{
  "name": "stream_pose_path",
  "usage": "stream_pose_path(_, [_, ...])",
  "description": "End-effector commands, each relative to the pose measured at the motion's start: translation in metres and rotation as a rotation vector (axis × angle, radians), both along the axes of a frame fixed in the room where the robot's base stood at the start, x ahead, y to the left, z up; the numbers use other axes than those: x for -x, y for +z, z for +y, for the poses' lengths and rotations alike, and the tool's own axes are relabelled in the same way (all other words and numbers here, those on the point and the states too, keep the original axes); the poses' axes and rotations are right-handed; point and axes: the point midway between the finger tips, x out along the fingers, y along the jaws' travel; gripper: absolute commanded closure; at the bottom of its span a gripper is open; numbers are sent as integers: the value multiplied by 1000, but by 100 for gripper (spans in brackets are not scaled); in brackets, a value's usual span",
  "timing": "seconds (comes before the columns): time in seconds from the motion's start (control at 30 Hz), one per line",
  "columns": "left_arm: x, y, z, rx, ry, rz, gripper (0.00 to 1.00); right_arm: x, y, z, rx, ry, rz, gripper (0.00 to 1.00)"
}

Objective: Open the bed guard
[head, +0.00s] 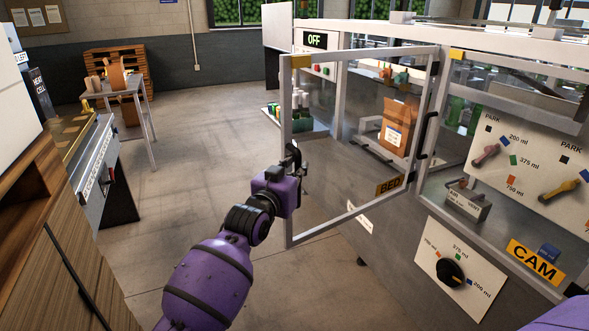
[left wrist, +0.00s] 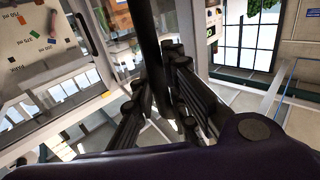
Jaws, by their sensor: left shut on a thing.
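The bed guard is a clear panel in a pale metal frame (head: 362,218) with a yellow BED label (head: 389,187) at its lower right. In the head view it stands swung out from the machine, its hinged side at the right and its free edge toward my left arm. My left gripper (head: 294,163) is shut on the guard's dark handle at that free edge. In the left wrist view the black fingers (left wrist: 168,98) close around the black handle bar (left wrist: 150,38). The exact finger contact is partly hidden. My right gripper is out of view.
Behind the guard is a cardboard box (head: 396,128) in the machine. A control panel (head: 459,270) with a dial and a CAM label (head: 534,262) is at right. A bench (head: 92,165) stands at left. The floor (head: 200,150) between is clear.

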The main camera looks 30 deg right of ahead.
Motion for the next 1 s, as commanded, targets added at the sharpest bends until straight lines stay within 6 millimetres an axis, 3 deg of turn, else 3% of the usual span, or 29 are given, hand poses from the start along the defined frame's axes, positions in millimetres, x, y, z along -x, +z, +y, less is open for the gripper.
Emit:
stream_pose_path(0.03, [4,22,-6,17,-11,-34,100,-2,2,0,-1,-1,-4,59])
stream_pose_path(0.23, [4,21,-6,17,-10,-35,100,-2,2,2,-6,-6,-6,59])
stream_pose_path(0.27, [4,21,-6,17,-10,-35,86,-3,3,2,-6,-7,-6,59])
stream_pose_path(0.4, [4,21,-6,18,-10,-33,68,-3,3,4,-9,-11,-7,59])
stream_pose_path(1.0, [4,21,1,19,-5,-32,68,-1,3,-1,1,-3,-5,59])
